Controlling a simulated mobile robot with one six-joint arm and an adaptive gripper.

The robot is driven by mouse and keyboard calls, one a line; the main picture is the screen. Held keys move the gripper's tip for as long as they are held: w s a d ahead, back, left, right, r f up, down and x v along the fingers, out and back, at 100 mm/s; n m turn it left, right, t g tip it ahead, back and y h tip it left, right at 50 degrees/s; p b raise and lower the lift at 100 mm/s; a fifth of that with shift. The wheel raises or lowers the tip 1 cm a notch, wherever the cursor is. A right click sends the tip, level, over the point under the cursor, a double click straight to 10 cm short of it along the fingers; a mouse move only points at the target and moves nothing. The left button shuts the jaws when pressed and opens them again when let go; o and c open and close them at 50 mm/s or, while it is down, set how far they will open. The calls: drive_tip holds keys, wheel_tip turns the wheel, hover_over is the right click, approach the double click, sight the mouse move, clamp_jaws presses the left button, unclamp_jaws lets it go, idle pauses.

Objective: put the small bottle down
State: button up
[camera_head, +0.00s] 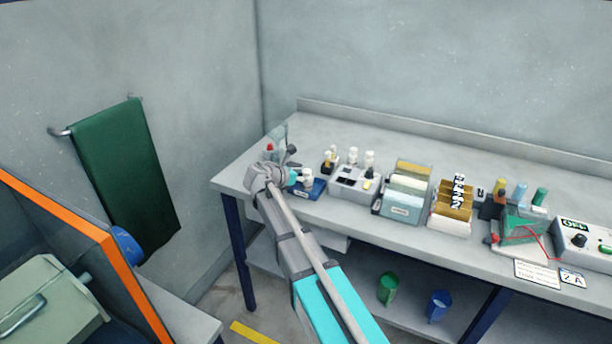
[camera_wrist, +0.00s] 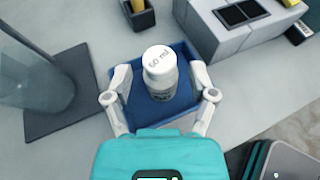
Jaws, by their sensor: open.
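My gripper (camera_wrist: 162,80) is open, with one pale finger on each side of the bottle. In the head view, my gripper (camera_head: 293,174) is at the left end of the bench, beside the blue tray (camera_head: 316,192).
A clear vessel on a dark base (camera_wrist: 68,118) stands left of the tray in the wrist view. A grey block with dark wells (camera_head: 345,188) is close on the right, with racks (camera_head: 402,206) beyond. The bench's front left corner (camera_head: 228,180) is clear.

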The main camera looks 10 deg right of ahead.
drive_tip(key=shift+r, duration=0.2)
drive_tip(key=shift+s+a+r+p, duration=0.1)
drive_tip(key=shift+s+a+p, duration=0.1)
drive_tip(key=shift+p, duration=0.15)
drive_tip(key=p+v, duration=0.4)
drive_tip(key=v, duration=0.7)
drive_tip(key=shift+a, duration=0.2)
